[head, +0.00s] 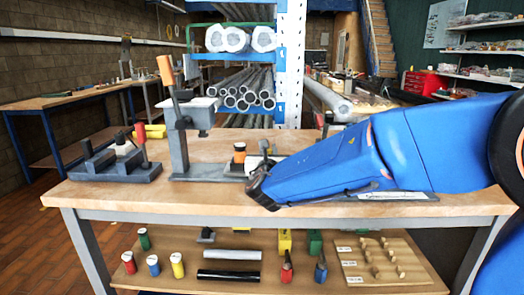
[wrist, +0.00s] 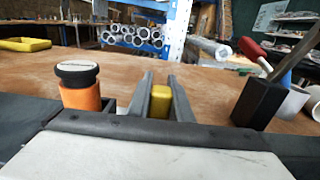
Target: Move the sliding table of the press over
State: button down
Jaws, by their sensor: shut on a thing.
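The press (head: 180,140) stands on the workbench left of my gripper, with an orange-ended lever (head: 165,68) at its top. Its low grey base (head: 195,172) reaches right toward my gripper. My gripper (head: 262,187) is low over the bench's front, and its fingers are hidden in the head view. In the wrist view the two grey fingers of my gripper (wrist: 160,103) are close on either side of a small yellow block (wrist: 160,102). I cannot tell what the block is fixed to. The sliding table cannot be told apart clearly; my gripper and arm hide that area.
An orange bottle with a black cap (wrist: 80,88) stands left of the fingers. A black tool holder (wrist: 258,102) with a red-handled tool stands to the right. A grey fixture (head: 115,165) sits at the bench's left. The bench top (head: 90,192) is bare along its front left.

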jog(key=shift+d, duration=0.15)
jog(key=c, duration=1.6)
grip_release()
jog(key=shift+d, duration=0.15)
jog(key=shift+s, duration=0.6)
jog(key=s, duration=1.6)
jog(key=shift+a, duration=0.35)
jog(key=shift+s, duration=0.15)
